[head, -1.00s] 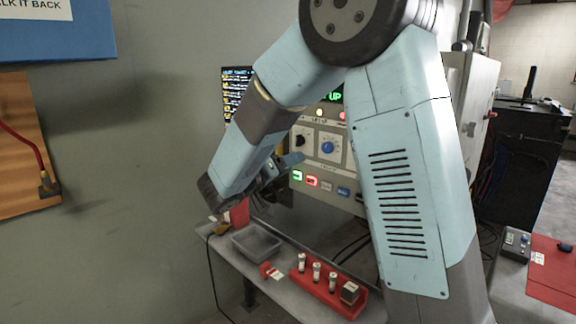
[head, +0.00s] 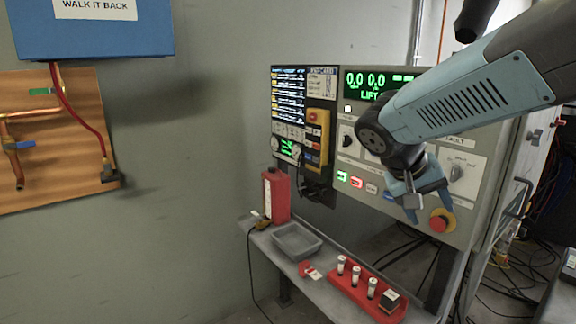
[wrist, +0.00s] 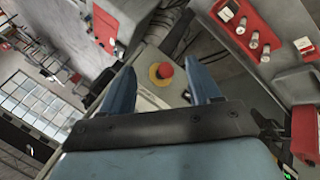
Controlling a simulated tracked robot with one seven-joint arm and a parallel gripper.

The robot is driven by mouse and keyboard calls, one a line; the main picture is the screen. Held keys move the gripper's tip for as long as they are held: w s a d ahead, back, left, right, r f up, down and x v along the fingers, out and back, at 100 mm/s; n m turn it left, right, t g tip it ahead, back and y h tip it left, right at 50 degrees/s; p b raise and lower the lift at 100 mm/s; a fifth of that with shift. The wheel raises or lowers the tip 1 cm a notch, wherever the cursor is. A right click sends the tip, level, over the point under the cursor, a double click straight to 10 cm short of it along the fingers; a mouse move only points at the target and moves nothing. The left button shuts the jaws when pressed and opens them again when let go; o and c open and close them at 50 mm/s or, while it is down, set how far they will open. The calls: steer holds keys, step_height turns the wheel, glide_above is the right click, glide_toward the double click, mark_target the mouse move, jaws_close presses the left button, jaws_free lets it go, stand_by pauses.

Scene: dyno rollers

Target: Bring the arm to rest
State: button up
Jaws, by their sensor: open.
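My gripper (head: 428,193) is at the right of the head view, in front of the lower right part of the grey control panel (head: 484,150). Its blue fingers are apart and point downward. A grey block-like shape shows between them; I cannot tell whether it is part of the gripper. In the wrist view my gripper (wrist: 155,88) has two spread blue fingers, with no object gripped between them. The red emergency button (head: 438,224) on its yellow ring is just below and right of the fingers. It also shows beyond the fingertips in the wrist view (wrist: 165,71).
A bench (head: 335,297) below the panel holds a grey tray (head: 297,241), a red bottle (head: 276,196) and a red rack (head: 349,290) with white-topped cylinders. A yellow pendant (head: 316,138) hangs on the panel. Cables lie on the floor at right.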

steer(key=s+a+r+n+t+y, duration=0.1)
steer(key=s+a+n+t+y, duration=0.1)
steer(key=s+y, duration=0.4)
steer(key=shift+s+a+r+t+y, duration=0.3)
steer(key=shift+s+a+t+y, duration=0.1)
steer(key=shift+s+a+t, duration=0.6)
